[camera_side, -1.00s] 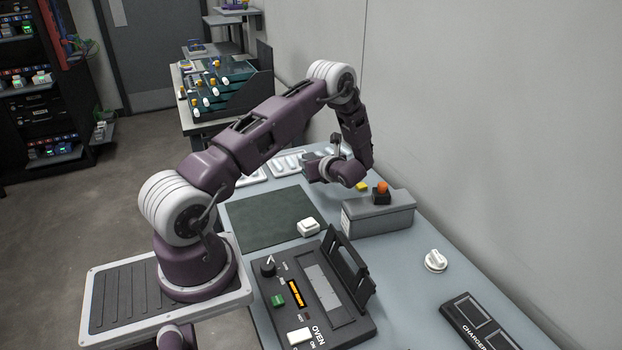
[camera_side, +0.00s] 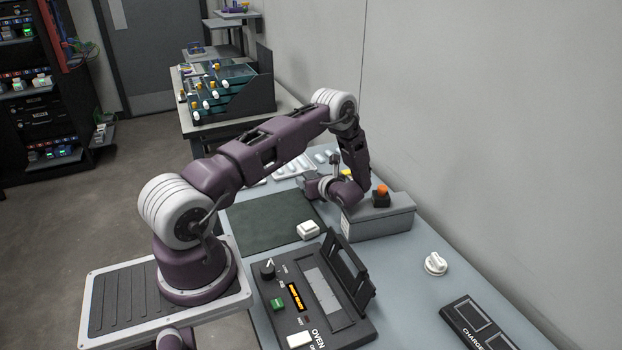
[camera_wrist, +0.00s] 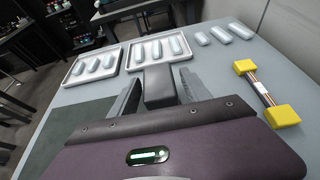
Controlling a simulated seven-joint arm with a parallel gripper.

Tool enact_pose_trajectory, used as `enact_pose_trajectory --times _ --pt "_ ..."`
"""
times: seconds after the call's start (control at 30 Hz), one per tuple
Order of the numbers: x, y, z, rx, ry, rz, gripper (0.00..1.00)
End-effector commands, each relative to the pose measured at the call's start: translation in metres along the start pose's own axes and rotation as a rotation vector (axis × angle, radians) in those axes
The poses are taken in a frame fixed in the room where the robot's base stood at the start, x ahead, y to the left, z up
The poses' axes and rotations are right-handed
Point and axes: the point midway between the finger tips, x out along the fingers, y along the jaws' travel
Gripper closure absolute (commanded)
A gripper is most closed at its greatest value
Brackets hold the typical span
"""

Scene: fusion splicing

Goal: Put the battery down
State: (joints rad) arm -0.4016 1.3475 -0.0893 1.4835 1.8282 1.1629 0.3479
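The battery (camera_wrist: 159,88) is a dark grey block. In the side view my gripper (camera_side: 311,186) is low over the table, near the far right corner of the dark green mat (camera_side: 262,222). I cannot make out the battery there. Whether its underside touches the table is hidden.
White trays (camera_wrist: 131,58) with pale capsule-shaped pieces lie ahead, with several loose ones (camera_wrist: 221,35) beside them. A yellow-ended part with wires (camera_wrist: 283,116) lies right. A grey box (camera_side: 378,221), oven (camera_side: 318,292) and charger (camera_side: 477,322) stand nearer the side camera.

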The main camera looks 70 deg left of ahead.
Motion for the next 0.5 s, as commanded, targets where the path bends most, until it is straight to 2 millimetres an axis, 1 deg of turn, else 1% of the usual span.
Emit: enact_pose_trajectory --times 0.27,0.37,0.4,0.47,0.5 --pt "0.0 0.0 0.001 0.0 0.0 0.0 0.42" --pt "-0.003 0.0 0.009 -0.002 -0.001 0.001 0.42" --pt "-0.007 0.0 0.013 -0.002 0.001 -0.001 0.42" --pt "-0.024 -0.002 0.011 0.003 0.001 -0.005 0.42" --pt "-0.035 -0.002 0.011 0.003 0.0 -0.005 0.42"
